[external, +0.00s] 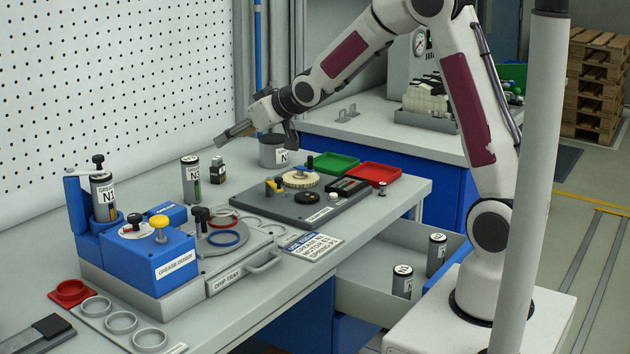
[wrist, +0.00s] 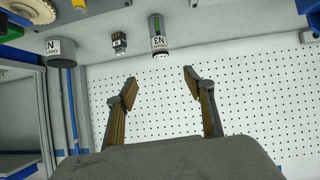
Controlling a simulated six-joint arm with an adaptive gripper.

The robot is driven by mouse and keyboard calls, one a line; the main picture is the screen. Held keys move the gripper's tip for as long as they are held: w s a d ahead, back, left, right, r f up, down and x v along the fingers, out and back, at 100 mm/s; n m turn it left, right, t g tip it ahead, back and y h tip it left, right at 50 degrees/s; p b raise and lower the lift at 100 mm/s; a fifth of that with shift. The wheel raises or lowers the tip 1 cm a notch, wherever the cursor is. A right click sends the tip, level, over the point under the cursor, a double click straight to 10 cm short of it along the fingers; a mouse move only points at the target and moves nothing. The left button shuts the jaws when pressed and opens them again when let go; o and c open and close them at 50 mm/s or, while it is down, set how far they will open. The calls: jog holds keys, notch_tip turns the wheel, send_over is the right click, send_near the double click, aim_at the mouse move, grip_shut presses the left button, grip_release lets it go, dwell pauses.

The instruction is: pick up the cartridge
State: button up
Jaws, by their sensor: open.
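A dark grey cartridge (external: 190,180) with a pale label and a green strip stands upright on the bench. In the wrist view the cartridge (wrist: 157,36) shows a label that seems to read N3, beyond the gap between the fingers. My gripper (external: 226,138) is open and empty, above the bench, up and to the right of the cartridge and apart from it. Both fingers (wrist: 160,84) are spread in the wrist view. Another cartridge (external: 103,196) stands in the blue grease doser (external: 160,258). Two more (external: 437,253) (external: 402,282) stand in the open drawer (external: 350,281).
A small black-and-silver block (external: 217,171) stands just right of the cartridge. A grey pot (external: 273,151) stands near my wrist. A dark assembly plate (external: 300,212), green tray (external: 330,162) and red tray (external: 374,174) lie to the right. A perforated wall (external: 110,90) rises behind.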

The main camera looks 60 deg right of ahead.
jog(key=t+y, duration=0.1)
jog(key=t, duration=0.1)
send_near(196, 163)
jog(key=shift+n, duration=0.3)
jog(key=x, duration=0.4)
jog(key=shift+w+a+f, duration=0.2)
jog(key=shift+a+f, duration=0.15)
jog(key=shift+f, duration=0.1)
jog(key=shift+x, duration=1.25)
jog(key=shift+w+d+f, duration=0.15)
jog(key=shift+w, duration=0.65)
jog(key=shift+w+d+f, duration=0.15)
jog(key=shift+w+d, duration=0.05)
jog(key=shift+w, duration=0.6)
jog(key=shift+x, duration=1.05)
